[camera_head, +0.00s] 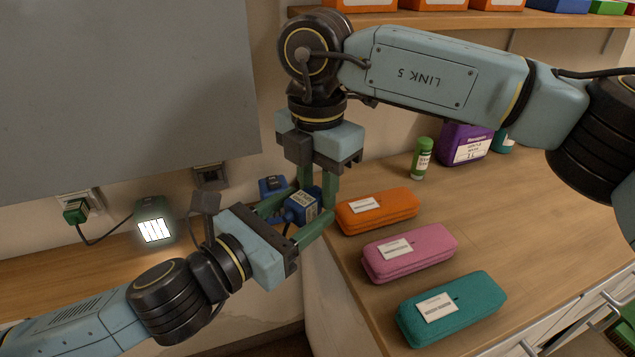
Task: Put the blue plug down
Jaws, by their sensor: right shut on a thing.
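The blue plug (299,208), with a pale label on it, is up in the air in the middle of the view. My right gripper (317,194) comes down from above and is shut on the blue plug. My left gripper (306,203) reaches in from the lower left; its fingers are spread, one on each side of the plug, and I cannot tell whether they touch it. A dark cable end shows below the plug. The fingers of both grippers hide parts of the plug.
A blue box (272,187) is behind the grippers. A green plug (77,211) is in a wall socket, wired to a lit lamp (153,222). An empty-looking socket (210,175) is on the wall. Orange (377,210), pink (410,252) and teal (452,307) cases lie on the right counter.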

